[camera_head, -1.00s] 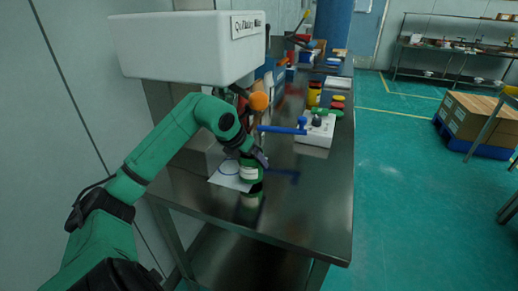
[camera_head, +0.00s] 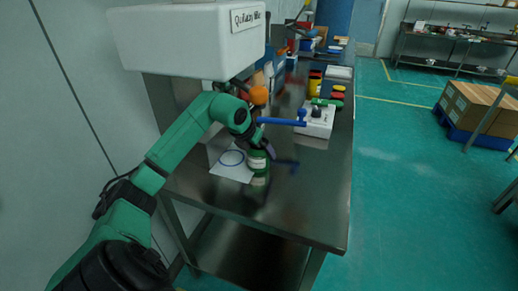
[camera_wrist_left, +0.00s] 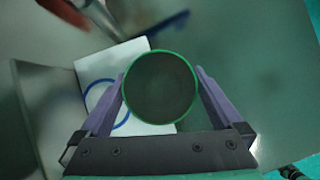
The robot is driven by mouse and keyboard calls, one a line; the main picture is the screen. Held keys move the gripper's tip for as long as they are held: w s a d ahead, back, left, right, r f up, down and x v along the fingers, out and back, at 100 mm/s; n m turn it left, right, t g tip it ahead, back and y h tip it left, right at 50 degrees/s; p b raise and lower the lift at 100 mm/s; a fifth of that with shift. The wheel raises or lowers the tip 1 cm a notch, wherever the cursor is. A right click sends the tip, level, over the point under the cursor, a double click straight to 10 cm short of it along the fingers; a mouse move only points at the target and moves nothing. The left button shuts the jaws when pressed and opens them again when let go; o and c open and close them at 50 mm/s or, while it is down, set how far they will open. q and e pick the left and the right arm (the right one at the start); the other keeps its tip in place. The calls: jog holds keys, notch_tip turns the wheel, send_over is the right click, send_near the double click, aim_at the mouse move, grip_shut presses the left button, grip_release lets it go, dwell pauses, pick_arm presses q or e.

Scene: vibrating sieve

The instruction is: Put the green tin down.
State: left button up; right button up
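The green tin (camera_head: 257,162), with a pale label, is upright at the near part of the steel bench, just right of the white sheet (camera_head: 217,170) with a blue ring. My left gripper (camera_head: 264,149) reaches down over it. In the left wrist view the round dark top of the tin (camera_wrist_left: 160,87) with its green rim sits between the two purple fingers, which appear to touch its sides. The ringed sheet (camera_wrist_left: 92,68) lies to the left, partly hidden by finger and tin. I cannot tell whether the tin's base touches the bench. My right gripper is out of view.
A white machine body (camera_head: 185,42) hangs over the bench's left side, with an orange ball (camera_head: 258,95) below it. A blue lever (camera_head: 282,122) and a white box (camera_head: 315,122) stand behind the tin. The bench's near right part (camera_head: 315,190) is clear.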

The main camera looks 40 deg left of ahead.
pick_arm(q)
jog(key=shift+r, duration=0.1)
jog(key=shift+r, duration=0.15)
jog(key=s+b, duration=0.4)
jog(key=s, duration=0.1)
jog(key=s+d+b, duration=0.1)
jog(key=s+b, duration=0.1)
jog(key=s, duration=0.1)
jog(key=shift+s, duration=0.15)
jog(key=s, duration=0.2)
jog(key=s+b, duration=0.1)
jog(key=s, duration=0.1)
jog(key=shift+d+r, duration=0.15)
jog(key=shift+r, duration=0.15)
jog(key=shift+s+r, duration=0.1)
jog(key=shift+s, duration=0.1)
